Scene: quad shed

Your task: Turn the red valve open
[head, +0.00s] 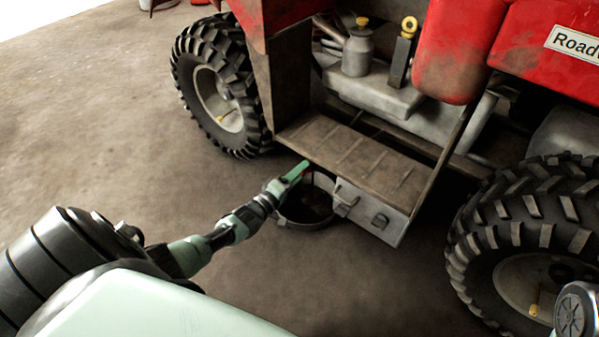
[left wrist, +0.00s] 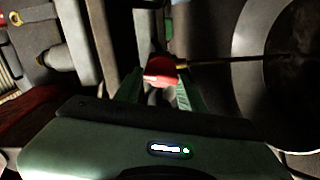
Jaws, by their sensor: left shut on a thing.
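The red valve (left wrist: 160,70) shows in the left wrist view between the two green fingers of my left gripper (left wrist: 158,88). In the head view my left gripper (head: 295,172) reaches in beside the quad's footrest, above the pan (head: 284,222) on the floor. The gripper is shut on the valve. My right gripper is not in view.
The red quad (head: 455,55) stands over the work spot. Its metal footrest (head: 365,160) is close right of my left gripper. A front tyre (head: 190,60) is at upper left and another tyre (head: 525,215) at right. The concrete floor (head: 90,110) at left is clear.

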